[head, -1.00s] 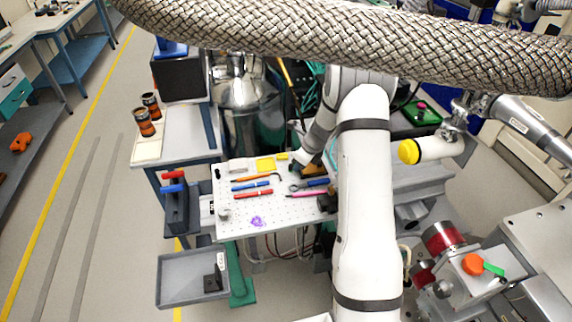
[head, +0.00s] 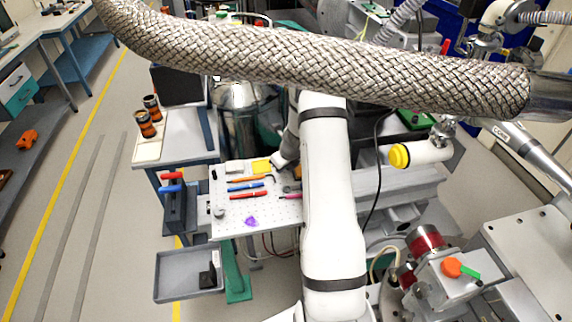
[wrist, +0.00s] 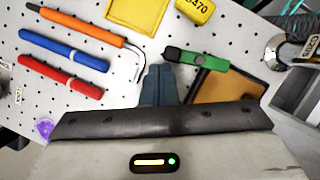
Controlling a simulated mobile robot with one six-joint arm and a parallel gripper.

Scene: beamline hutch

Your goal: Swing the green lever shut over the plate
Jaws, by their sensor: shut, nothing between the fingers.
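In the wrist view a green lever (wrist: 204,60) with a dark end lies level, at the upper edge of a brown plate (wrist: 222,92) in a dark frame. The lever's body does not cover most of the plate. My gripper (wrist: 159,70) is shut and empty, its fingertips just left of the plate and below the lever's dark end. A small gap seems to show between fingertips and lever; I cannot tell their height. In the head view my arm hides the lever and most of the plate.
The white perforated board (head: 265,213) carries blue (wrist: 85,61) and red (wrist: 60,76) tools, an orange-handled hex key (wrist: 85,27), a yellow pad (wrist: 138,12) and a yellow cylinder (wrist: 194,8). A metal fitting (wrist: 292,50) stands right of the lever. A braided hose (head: 300,62) crosses above.

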